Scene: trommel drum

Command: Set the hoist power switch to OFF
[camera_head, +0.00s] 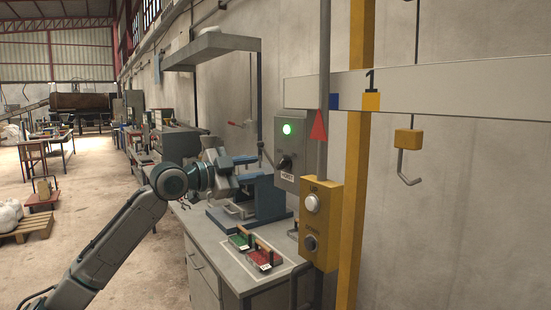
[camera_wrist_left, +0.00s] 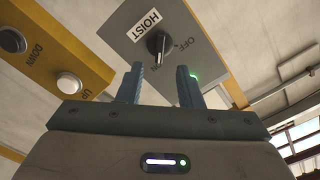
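The grey hoist power box (camera_head: 291,147) is on the wall side above the bench, with a lit green lamp (camera_head: 287,129), a dark rotary switch (camera_head: 285,162) and a HOIST label. In the left wrist view the switch (camera_wrist_left: 158,44) is ahead of the fingers, with the word OFF (camera_wrist_left: 183,45) beside it. A pale mark on its knob points down toward the fingers, not at OFF. My left gripper (camera_head: 246,168) is open and empty, short of the switch and apart from it; its two fingers also show in the wrist view (camera_wrist_left: 159,78). My right gripper is out of view.
A yellow UP/DOWN button box (camera_head: 320,225) hangs right of the grey box, near a yellow post (camera_head: 356,150). Below are a blue stand (camera_head: 268,196) and red and green trays (camera_head: 262,258) on the bench (camera_head: 230,270). A hook (camera_head: 408,165) hangs at right.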

